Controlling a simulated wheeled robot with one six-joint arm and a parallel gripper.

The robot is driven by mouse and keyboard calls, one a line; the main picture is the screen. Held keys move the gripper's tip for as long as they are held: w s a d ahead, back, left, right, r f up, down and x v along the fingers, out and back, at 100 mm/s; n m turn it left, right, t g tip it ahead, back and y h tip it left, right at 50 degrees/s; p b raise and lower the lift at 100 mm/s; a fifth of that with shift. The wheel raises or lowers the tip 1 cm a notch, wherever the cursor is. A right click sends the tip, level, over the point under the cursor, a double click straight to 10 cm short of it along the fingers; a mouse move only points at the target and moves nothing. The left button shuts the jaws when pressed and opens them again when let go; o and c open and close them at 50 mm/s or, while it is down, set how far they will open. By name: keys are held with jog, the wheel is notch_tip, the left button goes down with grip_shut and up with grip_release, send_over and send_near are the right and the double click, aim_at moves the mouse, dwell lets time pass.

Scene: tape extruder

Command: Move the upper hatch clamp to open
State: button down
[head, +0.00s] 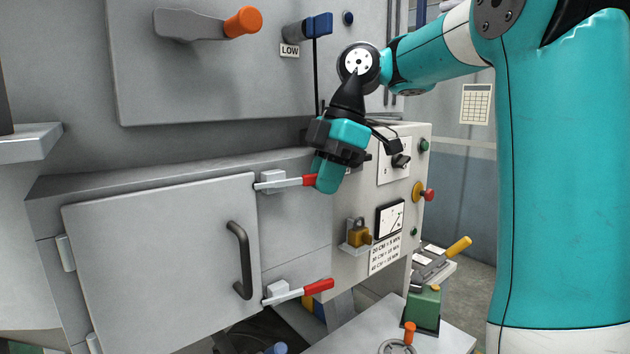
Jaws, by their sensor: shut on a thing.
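The upper hatch clamp (290,182) is a toggle clamp with a red grip on the machine's front. It sits just right of the upper right corner of the grey hatch door (160,265). Its lever lies about level across the door's edge, red end to the right. My gripper (325,180) comes down from the upper right and is shut on the red end of this clamp, partly hiding its tip. The lower hatch clamp (298,290) has the same red grip and lies in a like pose at the door's lower right corner. The hatch door looks shut.
A dark door handle (240,260) stands out between the clamps. A brass padlock (359,233), a gauge (390,219) and a red knob (428,195) are on the panel to the right. An orange-tipped lever (242,21) and a blue handle (319,25) are above.

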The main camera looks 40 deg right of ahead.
dwell(0.4)
jog(key=s+m, duration=0.1)
jog(key=m, duration=0.1)
jog(key=s+a+m+t+b, duration=0.1)
jog(key=shift+s+m+h+b, duration=0.15)
jog(key=shift+m+h+b, duration=0.15)
jog(key=shift+m, duration=0.1)
jog(key=s+m, duration=0.1)
jog(key=s+a+m+t+b, duration=0.1)
jog(key=m, duration=0.1)
jog(key=shift+a+m+h, duration=0.3)
jog(key=shift+h, duration=0.1)
